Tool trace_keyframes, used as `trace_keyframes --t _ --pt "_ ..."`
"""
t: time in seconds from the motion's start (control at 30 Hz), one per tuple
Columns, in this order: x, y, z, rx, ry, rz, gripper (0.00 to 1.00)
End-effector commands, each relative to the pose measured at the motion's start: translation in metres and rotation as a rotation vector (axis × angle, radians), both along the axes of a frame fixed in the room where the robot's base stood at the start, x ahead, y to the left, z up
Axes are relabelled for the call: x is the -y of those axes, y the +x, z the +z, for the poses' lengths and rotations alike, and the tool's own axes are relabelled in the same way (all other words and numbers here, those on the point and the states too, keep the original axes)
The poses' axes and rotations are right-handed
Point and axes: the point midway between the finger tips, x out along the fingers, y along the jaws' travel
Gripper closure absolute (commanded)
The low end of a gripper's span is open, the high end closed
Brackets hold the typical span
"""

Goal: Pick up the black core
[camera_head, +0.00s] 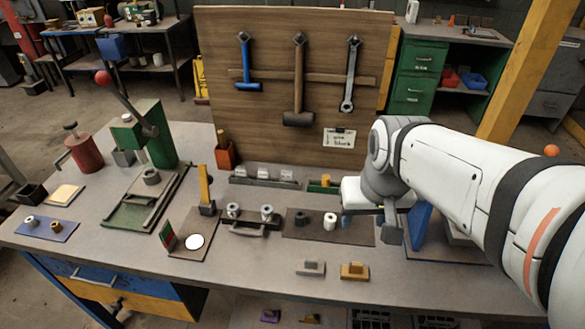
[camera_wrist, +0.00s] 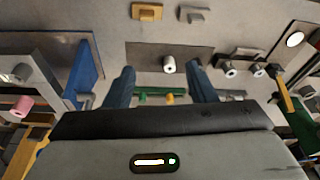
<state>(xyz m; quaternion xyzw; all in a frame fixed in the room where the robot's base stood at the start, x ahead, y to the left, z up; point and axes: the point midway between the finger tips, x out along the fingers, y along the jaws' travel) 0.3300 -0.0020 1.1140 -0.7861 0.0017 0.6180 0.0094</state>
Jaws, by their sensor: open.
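The black core (camera_head: 301,218) is a short dark cylinder standing on a brown mat (camera_head: 290,232) on the workbench. A white core (camera_head: 330,222) stands just to its right and also shows in the wrist view (camera_wrist: 169,64). In the wrist view I cannot make out the black core; my right-hand finger may cover it. My gripper (camera_head: 368,226) is open and empty, above the bench to the right of both cores. Its two fingers (camera_wrist: 159,84) point toward the mat in the wrist view, apart from any core.
A holder with two white cores (camera_head: 250,215) stands left of the mat. Grey (camera_head: 310,267) and yellow (camera_head: 354,271) blocks lie in front. A blue upright (camera_head: 420,222) stands to the right. A tool board (camera_head: 270,130) rises behind. The front bench edge is mostly clear.

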Motion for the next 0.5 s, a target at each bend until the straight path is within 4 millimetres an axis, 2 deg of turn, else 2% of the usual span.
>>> trace_keyframes --t 0.03,0.27,0.4,0.5 --pt "-0.004 0.017 -0.007 -0.024 0.005 -0.011 0.5" --pt "-0.034 0.097 -0.041 -0.113 0.019 -0.07 0.5" --pt "-0.057 0.141 -0.074 -0.162 0.021 -0.108 0.5" --pt "-0.073 0.166 -0.099 -0.193 0.018 -0.131 0.5"
